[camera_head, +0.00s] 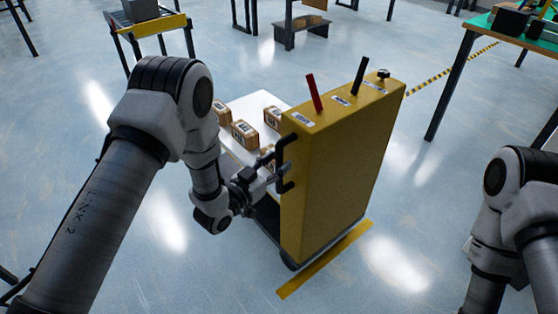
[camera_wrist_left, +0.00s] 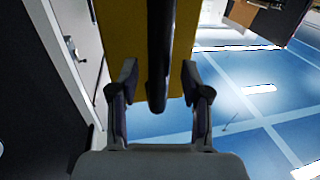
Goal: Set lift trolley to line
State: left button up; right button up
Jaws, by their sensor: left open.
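The lift trolley has a tall yellow body (camera_head: 345,150) with a red lever (camera_head: 314,93) and a black lever (camera_head: 359,76) on top. Its white platform (camera_head: 262,101) carries several small brown boxes (camera_head: 245,135). A black handle (camera_head: 286,142) sticks out from the body's left side. My left gripper (camera_head: 274,177) is at this handle. In the left wrist view, the open fingers (camera_wrist_left: 158,84) stand on either side of the black bar (camera_wrist_left: 158,55), with gaps visible. A yellow line (camera_head: 326,260) lies on the floor beside the trolley's near end. My right gripper is out of view.
A green-topped table (camera_head: 483,28) stands at the upper right, with a yellow-black floor strip (camera_head: 450,68) near it. A small conveyor (camera_head: 152,27) stands at the upper left. The floor in front of the yellow line is clear.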

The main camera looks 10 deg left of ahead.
pick_arm(q)
jog(key=v, duration=1)
jog(key=shift+s, duration=0.3)
